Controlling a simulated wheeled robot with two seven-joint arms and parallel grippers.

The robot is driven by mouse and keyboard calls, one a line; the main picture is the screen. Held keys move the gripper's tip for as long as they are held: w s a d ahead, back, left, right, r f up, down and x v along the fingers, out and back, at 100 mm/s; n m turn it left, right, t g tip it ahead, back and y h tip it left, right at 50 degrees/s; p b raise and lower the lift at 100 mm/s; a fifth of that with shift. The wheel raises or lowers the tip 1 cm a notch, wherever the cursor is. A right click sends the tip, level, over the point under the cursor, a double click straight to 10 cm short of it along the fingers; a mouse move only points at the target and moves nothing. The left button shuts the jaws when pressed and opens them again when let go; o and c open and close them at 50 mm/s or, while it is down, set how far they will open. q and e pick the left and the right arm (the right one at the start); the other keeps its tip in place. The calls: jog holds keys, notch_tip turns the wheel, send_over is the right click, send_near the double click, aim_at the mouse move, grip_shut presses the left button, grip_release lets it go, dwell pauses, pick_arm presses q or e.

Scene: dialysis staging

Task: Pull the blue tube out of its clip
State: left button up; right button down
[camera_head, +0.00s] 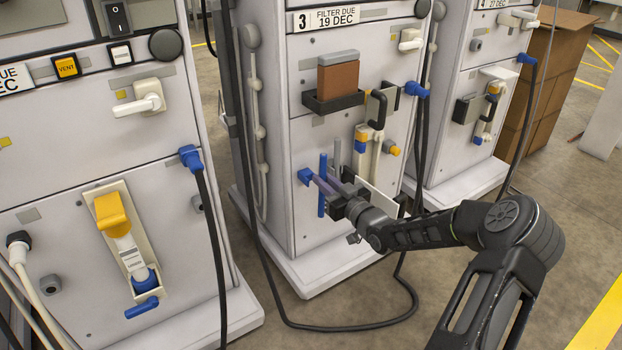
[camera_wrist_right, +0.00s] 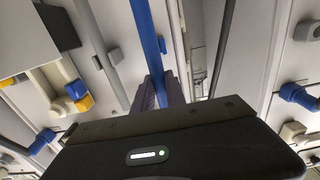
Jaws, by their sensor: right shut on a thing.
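The blue tube (camera_head: 322,207) stands upright against the front of the middle machine, which is labelled 3. My right gripper (camera_head: 319,181), with purple fingers, reaches in from the right and is shut on the tube around its middle. The tube shows above and below the fingers. In the right wrist view the blue tube (camera_wrist_right: 147,32) runs down between the fingers (camera_wrist_right: 160,92). A grey tube (camera_head: 337,158) stands just right of the blue one. I cannot make out the clip or whether the tube still sits in it. My left gripper is out of view.
A blue fitting (camera_head: 305,176) sits on the panel just left of my fingers. A black cable (camera_head: 330,327) loops on the floor below. Similar machines stand left (camera_head: 75,180) and right (camera_head: 462,110). Floor is open at the right, past my arm.

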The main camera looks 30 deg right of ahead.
jog(key=shift+s+p, duration=0.3)
jog(key=shift+s, duration=0.6)
